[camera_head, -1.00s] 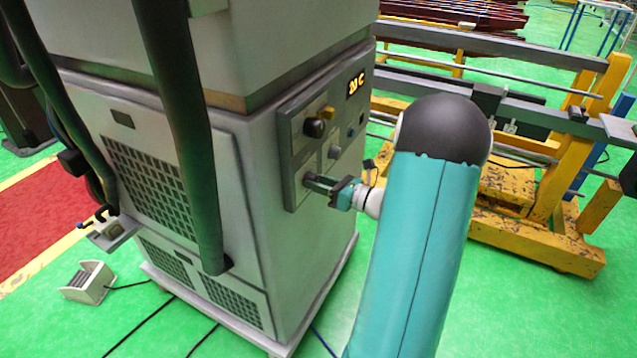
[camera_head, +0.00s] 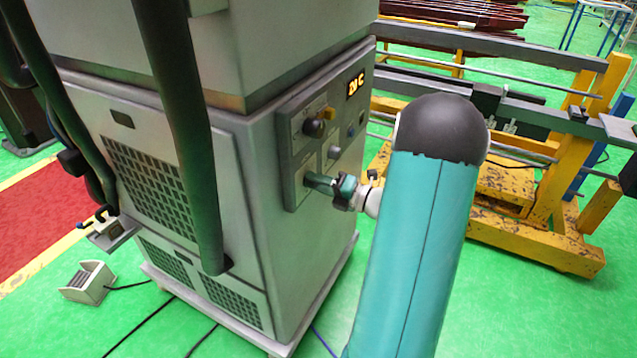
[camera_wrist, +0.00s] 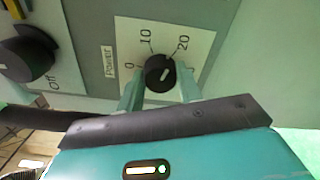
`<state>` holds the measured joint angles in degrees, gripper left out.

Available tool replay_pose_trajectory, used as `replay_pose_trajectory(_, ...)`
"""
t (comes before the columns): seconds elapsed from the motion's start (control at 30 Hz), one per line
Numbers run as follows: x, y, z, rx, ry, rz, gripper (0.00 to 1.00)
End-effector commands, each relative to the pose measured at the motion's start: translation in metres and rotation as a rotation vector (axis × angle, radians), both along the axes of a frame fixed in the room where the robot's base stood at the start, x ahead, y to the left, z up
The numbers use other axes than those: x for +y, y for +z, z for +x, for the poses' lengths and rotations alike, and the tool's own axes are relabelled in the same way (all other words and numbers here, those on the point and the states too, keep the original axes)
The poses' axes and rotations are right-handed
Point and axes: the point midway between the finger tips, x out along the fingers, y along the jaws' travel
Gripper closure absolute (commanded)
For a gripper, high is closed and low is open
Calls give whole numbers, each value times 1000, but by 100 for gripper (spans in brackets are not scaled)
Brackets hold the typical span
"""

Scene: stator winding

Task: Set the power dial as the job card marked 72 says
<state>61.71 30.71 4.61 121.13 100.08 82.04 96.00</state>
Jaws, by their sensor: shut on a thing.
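The power dial (camera_wrist: 161,74) is a small round black knob with a white pointer line, on a pale plate marked 0, 10 and 20 beside the word "Power". The line slants up and right; which value it reads, I cannot tell for sure. My gripper (camera_wrist: 160,88) has one teal finger on each side of the knob and is shut on it. In the head view my gripper (camera_head: 319,183) reaches the lower part of the control panel (camera_head: 291,153) on the grey cabinet, hiding the dial there. No job card marked 72 can be made out.
A larger black switch (camera_wrist: 27,55) marked "Off" sits left of the dial in the wrist view. A yellow rack (camera_head: 540,190) stands to the right. Thick dark hoses (camera_head: 185,130) hang in front of the cabinet.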

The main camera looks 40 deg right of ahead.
Motion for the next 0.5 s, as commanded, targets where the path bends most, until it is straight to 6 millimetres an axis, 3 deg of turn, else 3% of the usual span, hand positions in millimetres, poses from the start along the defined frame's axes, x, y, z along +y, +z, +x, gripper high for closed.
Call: replay_pose_trajectory(0.5, -2, -1, -2, 73, -4, 202, 87)
